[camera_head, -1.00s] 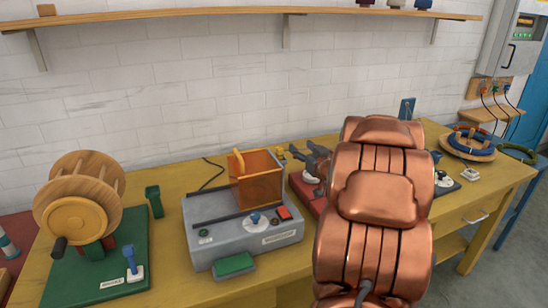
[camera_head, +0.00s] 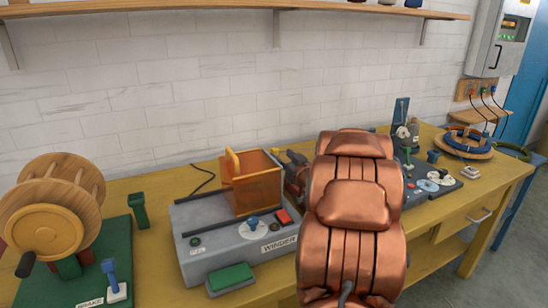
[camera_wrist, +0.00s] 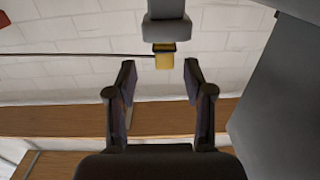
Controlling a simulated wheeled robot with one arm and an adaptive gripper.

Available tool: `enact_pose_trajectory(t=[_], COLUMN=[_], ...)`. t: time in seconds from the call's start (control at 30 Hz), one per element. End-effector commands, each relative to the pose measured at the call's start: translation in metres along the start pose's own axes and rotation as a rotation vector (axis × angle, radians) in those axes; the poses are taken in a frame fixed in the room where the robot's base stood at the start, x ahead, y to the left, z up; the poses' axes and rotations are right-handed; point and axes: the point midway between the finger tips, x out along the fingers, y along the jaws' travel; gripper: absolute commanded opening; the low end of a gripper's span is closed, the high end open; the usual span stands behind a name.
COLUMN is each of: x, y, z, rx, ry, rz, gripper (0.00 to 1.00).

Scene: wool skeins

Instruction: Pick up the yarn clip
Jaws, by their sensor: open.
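I cannot pick out the yarn clip for certain. A small upright green piece (camera_head: 138,210), clip-like in shape, stands on the yellow table between the wooden reel and the grey winder. In the wrist view my gripper (camera_wrist: 158,82) is open, with nothing between its fingers. It faces the white brick wall and a wooden shelf. A grey part with a yellow end (camera_wrist: 164,58) shows beyond the fingertips. In the head view my copper arm covers the middle right of the table and hides what lies behind it.
The winder (camera_head: 195,255) carries an orange box (camera_head: 258,188), with a green block (camera_head: 231,278) at its front. The wooden reel (camera_head: 42,228) stands on a green base at left. Small devices and a round wooden tray (camera_head: 466,150) are at right. A shelf (camera_head: 150,16) runs above.

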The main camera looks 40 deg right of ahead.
Motion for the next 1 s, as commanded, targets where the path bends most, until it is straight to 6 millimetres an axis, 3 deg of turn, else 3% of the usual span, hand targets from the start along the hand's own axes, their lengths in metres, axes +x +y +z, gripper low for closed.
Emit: enact_pose_trajectory(t=[0.33,0.6,1.0], x=[0.043,0.047,0.047], y=[-0.007,-0.006,-0.006], z=[-0.004,-0.004,-0.004], rx=[-0.001,0.0,-0.001], ry=[0.002,0.001,0.002], rz=[-0.007,-0.005,-0.005], gripper=[0.52,0.52,0.11])
